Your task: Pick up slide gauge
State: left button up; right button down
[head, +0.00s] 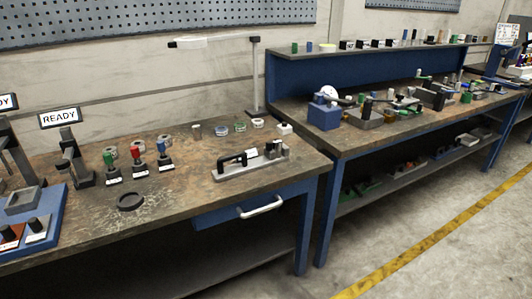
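I cannot tell for certain which object is the slide gauge. A likely one is the black and grey device with a handle-like black bar (236,160), lying on a grey base plate (240,173) near the front right of the near bench (180,200). A small white label shows at its middle and grey blocks at its right end. Neither of my grippers is in view, and nothing is seen touching the device.
Red, green and blue-topped stands (137,160) stand left of the device, with a dark ring (130,201) in front. Small jars (221,130) and a lamp post (254,75) stand behind. A second blue bench (360,142) holds many tools. The bench front middle is clear.

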aim_at(221, 174)
jog(key=i+l+u, duration=0.35)
jog(key=i+l, duration=0.4)
jog(key=i+l+u, duration=0.4)
jog(key=i+l, duration=0.45)
jog(key=l, duration=0.1)
